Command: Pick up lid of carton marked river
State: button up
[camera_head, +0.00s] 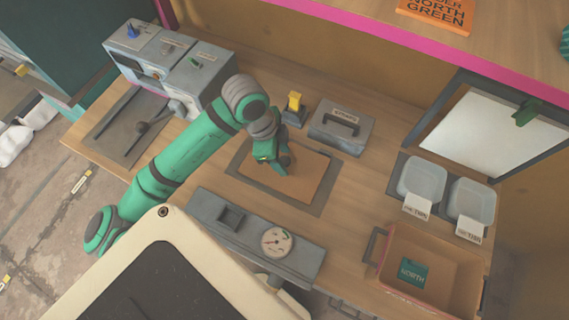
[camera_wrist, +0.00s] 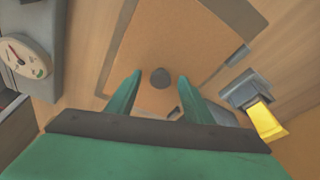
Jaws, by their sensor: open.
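My gripper (camera_head: 276,162) is over a flat tan panel (camera_head: 298,180) on a dark grey mat in the middle of the bench. In the wrist view the gripper (camera_wrist: 159,78) is open. A small round dark knob (camera_wrist: 160,77) on the tan panel (camera_wrist: 185,35) shows between the two green fingertips, with gaps on both sides. I cannot tell whether the panel is a lid. No marking "river" is readable in either view. In the head view my gripper hides the knob.
A grey handled box (camera_head: 341,130) and a yellow-topped stand (camera_head: 293,105) are behind the panel. A dial scale (camera_head: 277,241) is in front. Clear tubs (camera_head: 423,181) and an open tan box (camera_head: 440,258) holding a green block marked NORTH (camera_head: 413,273) are at right.

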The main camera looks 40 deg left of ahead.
grip_shut()
jog(key=shift+r, duration=0.1)
